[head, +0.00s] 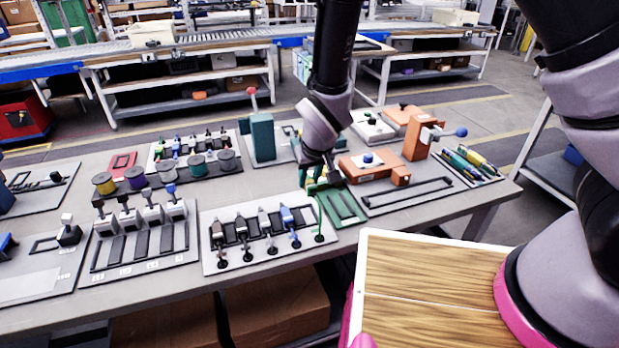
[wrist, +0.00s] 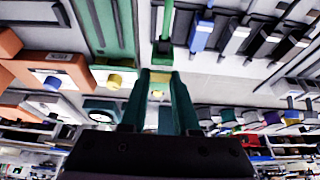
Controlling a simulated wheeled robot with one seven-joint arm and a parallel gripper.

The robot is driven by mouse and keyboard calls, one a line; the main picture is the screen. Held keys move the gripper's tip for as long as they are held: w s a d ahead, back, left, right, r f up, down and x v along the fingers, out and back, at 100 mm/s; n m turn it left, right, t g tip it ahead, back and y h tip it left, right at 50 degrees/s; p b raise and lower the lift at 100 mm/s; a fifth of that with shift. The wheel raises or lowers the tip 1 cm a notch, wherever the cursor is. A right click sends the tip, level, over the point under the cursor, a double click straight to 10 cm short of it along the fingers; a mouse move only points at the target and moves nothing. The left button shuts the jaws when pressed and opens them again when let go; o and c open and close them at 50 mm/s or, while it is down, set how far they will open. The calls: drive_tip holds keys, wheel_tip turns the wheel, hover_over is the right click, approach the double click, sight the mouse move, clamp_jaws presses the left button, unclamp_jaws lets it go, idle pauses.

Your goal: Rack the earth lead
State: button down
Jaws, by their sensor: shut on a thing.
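The green earth lead (head: 319,228) is at the right end of the white lead rack (head: 228,262), right of the blue lead (head: 290,217). My gripper (head: 316,182) is above the back right corner of the rack, pointing down. In the wrist view my gripper (wrist: 157,100) is shut on the green lead's end, and the green lead (wrist: 167,22) runs away from the fingers toward the rack. The blue lead (wrist: 202,32) hangs beside it. The arm and fingers partly hide the grip in the head view. I cannot tell whether the lead is fully seated.
A green tray (head: 341,204) stands right beside the rack, and an orange device (head: 368,168) stands behind it. Coloured spools (head: 166,173) and a toggle-switch panel (head: 140,243) are to the left. A teal lever block (head: 263,138) stands behind my gripper.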

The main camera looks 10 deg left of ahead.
drive_tip(key=shift+s+a+f, duration=0.1)
drive_tip(key=shift+f, duration=3.7)
drive_tip(key=shift+f, duration=0.6)
drive_tip(key=c, duration=0.6)
unclamp_jaws()
drive_tip(key=v, duration=1)
drive_tip(key=shift+s+r, duration=0.1)
drive_tip(key=shift+r, duration=0.3)
